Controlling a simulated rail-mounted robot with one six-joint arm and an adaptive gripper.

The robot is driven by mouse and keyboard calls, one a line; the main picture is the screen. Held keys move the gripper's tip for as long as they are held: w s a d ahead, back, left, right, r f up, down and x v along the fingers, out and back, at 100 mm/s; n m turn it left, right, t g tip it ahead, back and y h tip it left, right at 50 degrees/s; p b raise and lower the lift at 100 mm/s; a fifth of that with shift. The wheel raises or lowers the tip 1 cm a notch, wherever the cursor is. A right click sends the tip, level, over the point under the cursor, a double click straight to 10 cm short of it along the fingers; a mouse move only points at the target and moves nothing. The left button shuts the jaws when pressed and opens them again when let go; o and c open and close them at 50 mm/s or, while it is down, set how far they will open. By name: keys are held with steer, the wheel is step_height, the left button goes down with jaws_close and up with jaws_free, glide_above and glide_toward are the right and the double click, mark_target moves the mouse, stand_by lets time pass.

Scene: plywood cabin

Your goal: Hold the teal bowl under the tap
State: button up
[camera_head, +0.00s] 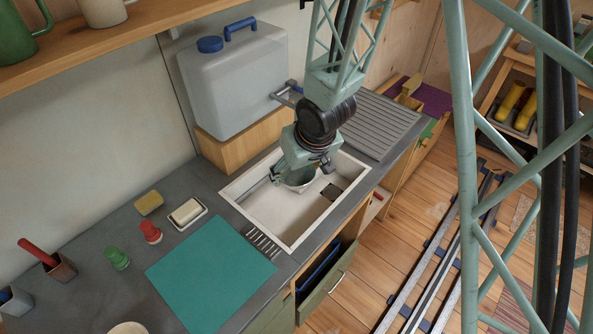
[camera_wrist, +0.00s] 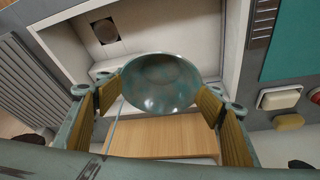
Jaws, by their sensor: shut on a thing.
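The teal bowl (camera_wrist: 160,84), with darker speckles, sits between the two fingers of my gripper (camera_wrist: 160,97) in the wrist view. The fingers have tan pads and are shut on it. In the head view the bowl (camera_head: 300,181) is mostly hidden under my gripper (camera_head: 300,172) and is held over the white sink (camera_head: 265,215). The tap (camera_head: 283,97), grey with a blue part, sticks out from the water tank (camera_head: 235,80), farther back than the bowl. A thin pale line beside the left finger in the wrist view is too faint to identify.
The tank stands on a wooden block (camera_head: 235,148) behind the sink. A ribbed drainboard (camera_head: 370,123) lies right of the sink. A teal mat (camera_head: 210,270), a soap dish (camera_head: 188,213), a yellow sponge (camera_head: 149,203), and red and green items stand left on the counter.

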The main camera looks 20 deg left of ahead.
steer(key=shift+w+a, duration=0.1)
steer(key=shift+w, duration=0.05)
steer(key=w+a+f+p, duration=0.1)
steer(key=w+a+p, duration=0.2)
steer(key=w+p, duration=0.2)
steer(key=w+a+f+p, duration=0.1)
steer(key=w+a+p, duration=0.1)
steer(key=w+p, duration=0.3)
steer(key=shift+w+a+f, duration=0.35)
steer(key=shift+w+a, duration=0.05)
steer(key=shift+w, duration=0.75)
stand_by(0.7)
stand_by(0.3)
steer(key=shift+w+d+p, duration=0.3)
steer(key=shift+d+p, duration=0.25)
stand_by(0.6)
steer(key=shift+s+a, duration=0.25)
steer(key=shift+a, duration=0.3)
stand_by(3.0)
